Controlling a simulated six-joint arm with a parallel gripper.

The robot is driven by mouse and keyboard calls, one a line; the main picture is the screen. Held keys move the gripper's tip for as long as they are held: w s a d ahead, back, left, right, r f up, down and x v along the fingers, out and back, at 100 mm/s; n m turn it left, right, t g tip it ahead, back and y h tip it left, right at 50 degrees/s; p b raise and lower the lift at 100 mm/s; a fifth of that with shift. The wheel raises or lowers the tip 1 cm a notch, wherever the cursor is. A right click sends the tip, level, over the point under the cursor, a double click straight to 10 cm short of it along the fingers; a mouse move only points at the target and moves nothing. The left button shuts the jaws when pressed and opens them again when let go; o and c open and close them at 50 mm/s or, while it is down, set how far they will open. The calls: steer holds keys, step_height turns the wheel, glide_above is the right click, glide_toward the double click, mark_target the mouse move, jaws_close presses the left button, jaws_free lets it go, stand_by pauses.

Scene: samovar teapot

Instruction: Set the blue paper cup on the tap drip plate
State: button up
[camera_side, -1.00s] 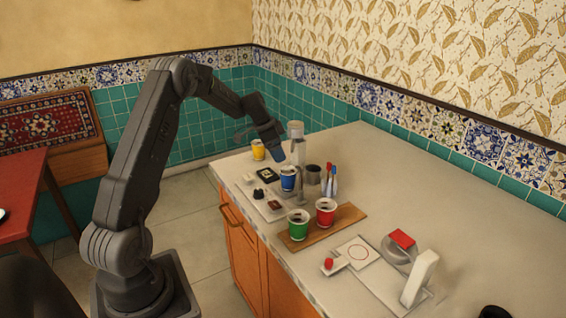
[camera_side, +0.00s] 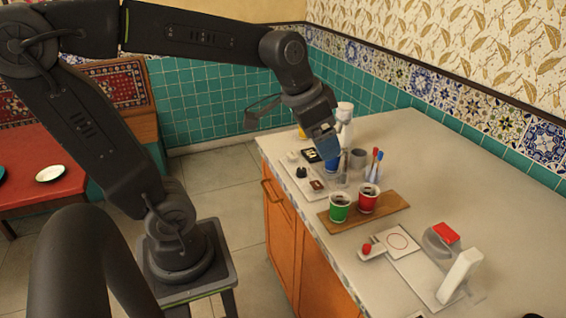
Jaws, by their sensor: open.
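The blue paper cup (camera_side: 332,165) stands at the back of the counter, at the far end of a white tray (camera_side: 307,190). My gripper (camera_side: 326,147) is open, pointing down, and overlaps the upper part of the cup. I cannot tell whether the fingers are around the cup, above it or in front of it. A flat white plate with a red ring (camera_side: 397,243) lies towards the front right, beside a small red knob (camera_side: 367,248). I cannot tell for sure that it is the tap drip plate. It is bare.
A green cup (camera_side: 340,207) and a red cup (camera_side: 368,198) stand on a wooden board (camera_side: 391,209) between the tray and the ringed plate. Markers (camera_side: 376,165) and a grey cup (camera_side: 357,159) stand right of the blue cup. The counter's right side is largely clear.

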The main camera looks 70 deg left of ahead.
steer(key=s+d+f+n, duration=0.1)
steer(key=s+d+f, duration=0.1)
steer(key=s, duration=0.6)
steer(key=shift+s+d+t, duration=0.35)
steer(key=shift+d+t, duration=0.05)
steer(key=shift+d, duration=0.4)
